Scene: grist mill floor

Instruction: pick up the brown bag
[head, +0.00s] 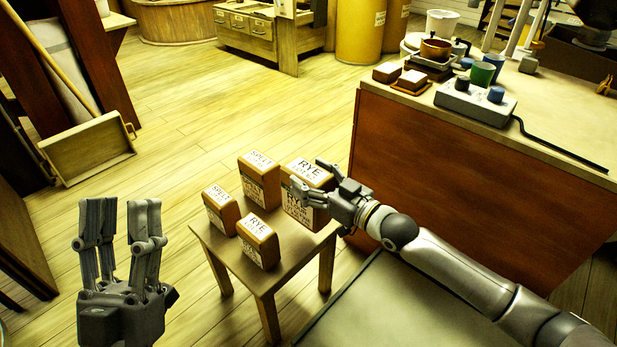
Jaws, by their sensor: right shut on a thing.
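Several brown bags with white labels stand upright on a small wooden table (222,247). The largest is a bag marked RYE (306,170) at the table's right. My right gripper (313,178) is shut on this large RYE bag, with its fingers across the upper part and hiding some of it. I cannot tell whether the bag is clear of the table. A bag marked SPELT (260,180) stands to its left, a smaller SPELT bag (221,209) at the far left, and a smaller RYE bag (259,243) in front. My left gripper (120,215) is open and empty, left of the table.
A brown-sided counter (430,170) stands close on the right, with a grey control box (475,102), cups and a pot on it. A wooden tray (88,148) leans at the left. The plank floor (200,95) behind the small table is clear.

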